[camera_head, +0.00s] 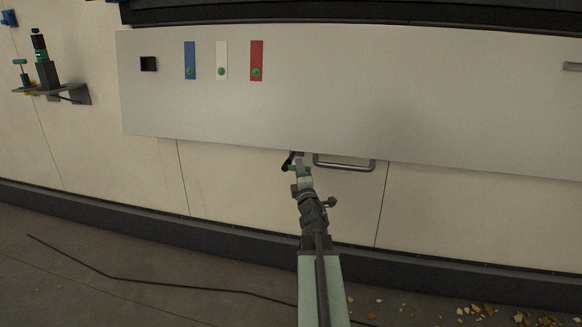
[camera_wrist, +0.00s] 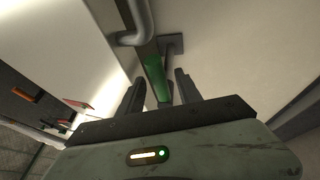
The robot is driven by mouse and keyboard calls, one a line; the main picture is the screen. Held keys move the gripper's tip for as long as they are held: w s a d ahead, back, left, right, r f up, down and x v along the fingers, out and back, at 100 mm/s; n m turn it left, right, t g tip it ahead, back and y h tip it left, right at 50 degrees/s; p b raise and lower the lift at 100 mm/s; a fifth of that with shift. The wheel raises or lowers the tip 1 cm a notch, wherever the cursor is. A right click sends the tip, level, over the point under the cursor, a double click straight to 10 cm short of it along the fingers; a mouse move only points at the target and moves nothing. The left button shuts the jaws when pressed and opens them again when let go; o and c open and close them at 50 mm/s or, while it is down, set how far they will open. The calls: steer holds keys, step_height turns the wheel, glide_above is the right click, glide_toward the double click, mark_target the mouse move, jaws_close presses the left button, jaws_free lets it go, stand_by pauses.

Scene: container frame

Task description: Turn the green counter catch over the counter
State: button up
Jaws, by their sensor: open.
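The green counter catch (camera_wrist: 155,76) is a green bar on a dark grey mount, seen in the wrist view between my fingers. My gripper (camera_wrist: 159,80) is open, with one dark finger on each side of the bar. I cannot tell whether either finger touches it. In the head view my gripper (camera_head: 294,162) is at the front lower edge of the counter (camera_head: 420,105), a long pale grey slab. The catch is mostly hidden there by my gripper.
A grey bar handle (camera_head: 345,166) is just right of my gripper and shows close by in the wrist view (camera_wrist: 133,38). Blue (camera_head: 190,55), white (camera_head: 222,55) and red (camera_head: 257,55) strips lie on the counter. A small shelf (camera_head: 60,93) is at left. A cable (camera_head: 150,283) and crumbs (camera_head: 480,312) lie on the floor.

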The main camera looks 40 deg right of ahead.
steer(key=shift+w+d+r, duration=0.1)
steer(key=shift+w+d, duration=0.25)
steer(key=shift+d, duration=0.05)
steer(key=shift+a, duration=0.1)
jaws_close()
steer(key=shift+a, duration=0.1)
stand_by(0.9)
